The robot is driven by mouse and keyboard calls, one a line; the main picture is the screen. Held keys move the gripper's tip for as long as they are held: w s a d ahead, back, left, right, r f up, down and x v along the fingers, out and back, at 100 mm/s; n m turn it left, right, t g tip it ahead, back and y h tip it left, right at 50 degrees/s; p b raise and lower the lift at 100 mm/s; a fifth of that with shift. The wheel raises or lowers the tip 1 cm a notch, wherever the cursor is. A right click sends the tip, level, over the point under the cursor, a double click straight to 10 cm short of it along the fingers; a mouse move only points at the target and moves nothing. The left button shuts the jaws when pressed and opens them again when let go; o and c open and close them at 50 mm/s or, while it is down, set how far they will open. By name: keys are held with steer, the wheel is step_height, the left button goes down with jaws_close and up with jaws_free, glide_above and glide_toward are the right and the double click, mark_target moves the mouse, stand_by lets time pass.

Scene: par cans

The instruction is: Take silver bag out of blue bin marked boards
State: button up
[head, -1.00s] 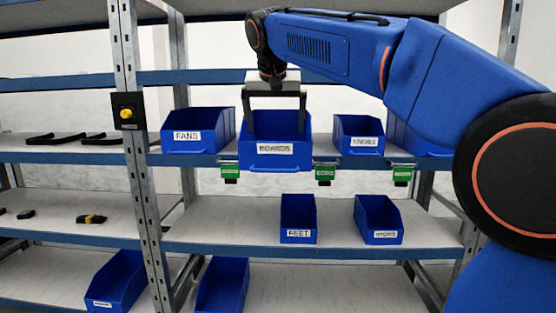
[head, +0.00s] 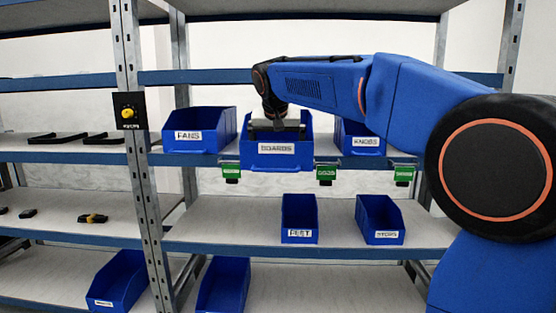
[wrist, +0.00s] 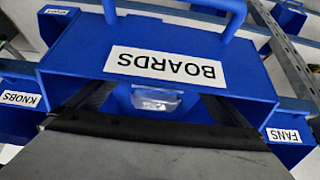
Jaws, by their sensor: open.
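The blue bin marked BOARDS (head: 278,160) stands on the upper shelf in the head view, its front edge over the shelf's lip. It fills most of the wrist view, label upside down (wrist: 166,66). My gripper (head: 276,130) points down into the bin's mouth, jaws open; the bin's front wall hides the fingertips in the head view. In the wrist view a small shiny pale patch, seemingly the silver bag (wrist: 157,100), shows down inside the bin between my dark fingers. Most of it is hidden by the gripper body. I cannot tell whether the fingers touch it.
The FANS bin (head: 199,132) stands close on the left and the KNOBS bin (head: 360,138) on the right. Green tags (head: 326,174) hang along the shelf edge. A metal post (head: 135,150) rises left of the bins.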

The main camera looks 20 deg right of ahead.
steer(key=shift+w+d+f, duration=0.1)
steer(key=shift+w+f, duration=0.05)
steer(key=shift+f, duration=0.1)
steer(key=c, duration=1.2)
steer(key=shift+r, duration=0.15)
